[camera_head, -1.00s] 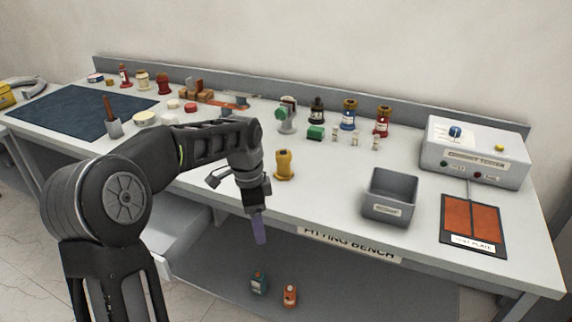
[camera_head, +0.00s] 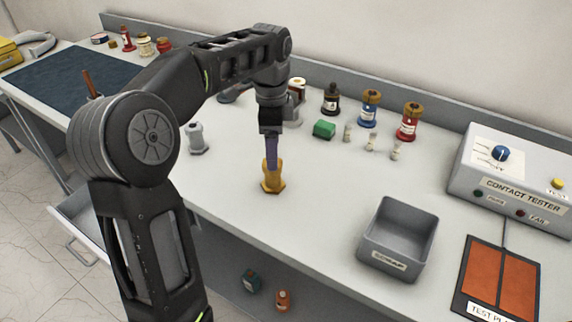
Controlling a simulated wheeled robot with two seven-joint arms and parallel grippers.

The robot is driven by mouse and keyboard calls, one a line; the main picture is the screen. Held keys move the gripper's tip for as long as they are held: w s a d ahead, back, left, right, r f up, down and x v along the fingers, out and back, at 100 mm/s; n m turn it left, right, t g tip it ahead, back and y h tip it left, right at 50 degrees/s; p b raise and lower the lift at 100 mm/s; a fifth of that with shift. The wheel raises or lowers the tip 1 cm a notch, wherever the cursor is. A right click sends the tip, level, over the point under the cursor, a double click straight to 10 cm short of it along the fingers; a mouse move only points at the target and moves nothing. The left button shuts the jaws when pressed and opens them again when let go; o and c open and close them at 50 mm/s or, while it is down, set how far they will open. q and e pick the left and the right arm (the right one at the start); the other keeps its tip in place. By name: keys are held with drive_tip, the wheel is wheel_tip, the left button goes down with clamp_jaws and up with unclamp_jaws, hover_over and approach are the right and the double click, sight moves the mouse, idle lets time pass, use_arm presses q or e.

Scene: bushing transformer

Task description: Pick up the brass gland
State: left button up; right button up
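The brass gland (camera_head: 272,179), yellow-gold with a wide hexagonal foot, stands upright on the bench near its front edge. My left gripper (camera_head: 272,158) points straight down right over it. Its purple fingers reach the gland's top and hide part of it. The fingers line up one behind the other, so I cannot tell whether they are closed on it. My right gripper is not in view.
A grey gland-like part (camera_head: 197,138) stands to the left. A grey scrap bin (camera_head: 399,239), a test plate (camera_head: 498,282) and a contact tester (camera_head: 518,180) are to the right. A green block (camera_head: 324,129) and several bottles stand behind.

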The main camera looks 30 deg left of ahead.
sight(273, 178)
use_arm(q)
drive_tip(key=shift+w, duration=0.15)
drive_tip(key=shift+s, duration=0.2)
drive_tip(key=shift+f, duration=1.3)
drive_tip(key=shift+s+f+p, duration=0.1)
drive_tip(key=shift+f+p, duration=0.4)
drive_tip(key=shift+f, duration=2.1)
clamp_jaws()
